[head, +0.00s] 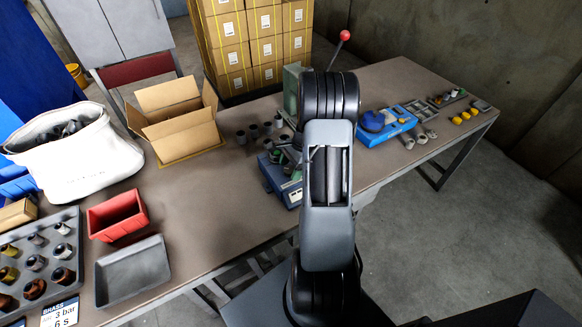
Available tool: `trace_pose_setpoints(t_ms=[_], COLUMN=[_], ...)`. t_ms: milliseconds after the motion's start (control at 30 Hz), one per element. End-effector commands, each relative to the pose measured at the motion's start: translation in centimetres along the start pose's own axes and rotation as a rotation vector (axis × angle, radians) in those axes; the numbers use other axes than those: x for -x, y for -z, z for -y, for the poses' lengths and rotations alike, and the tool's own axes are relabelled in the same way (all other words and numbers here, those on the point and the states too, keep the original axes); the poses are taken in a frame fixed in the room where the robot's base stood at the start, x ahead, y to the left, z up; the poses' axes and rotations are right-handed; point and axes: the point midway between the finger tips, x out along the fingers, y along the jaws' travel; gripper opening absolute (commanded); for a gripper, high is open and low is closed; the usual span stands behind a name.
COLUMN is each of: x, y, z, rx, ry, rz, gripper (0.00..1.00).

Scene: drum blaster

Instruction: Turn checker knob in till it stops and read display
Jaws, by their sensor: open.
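A blue-grey bench device (275,176) with green and dark parts on top stands at the bench's front edge, just left of my arm. Its right side is hidden behind my arm. A bright blue unit (385,124) with a round dark blue part (373,121) on top stands right of my arm. I cannot tell for certain which of the two is the checker, and no display reading is legible. My raised arm fills the middle of the view and hides my gripper, so its contact with any knob cannot be seen.
The brown bench (200,210) holds an open carton (180,140), a white sack (90,160), a red bin (117,214), a grey tray (132,271) and a rack of metal parts (40,262). A red-knobbed lever (344,36) rises behind my arm. Small parts lie at right.

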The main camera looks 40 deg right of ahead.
Motion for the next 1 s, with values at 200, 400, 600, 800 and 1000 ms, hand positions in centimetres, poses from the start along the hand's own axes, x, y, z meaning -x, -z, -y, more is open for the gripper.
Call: trace_pose_setpoints(t_ms=[200, 400, 600, 800, 1000], x=[0.02, 0.03, 0.04, 0.04, 0.06], y=[0.01, 0.01, 0.01, 0.04, 0.04], z=[0.00, 0.00, 0.00, -0.04, -0.10], rx=[0.000, 0.000, 0.000, -0.032, -0.140], ry=[0.000, 0.000, 0.000, 0.014, 0.059], rz=[0.000, 0.000, 0.000, -0.001, -0.001], gripper=[0.57, 0.38, 0.24, 0.24, 0.24])
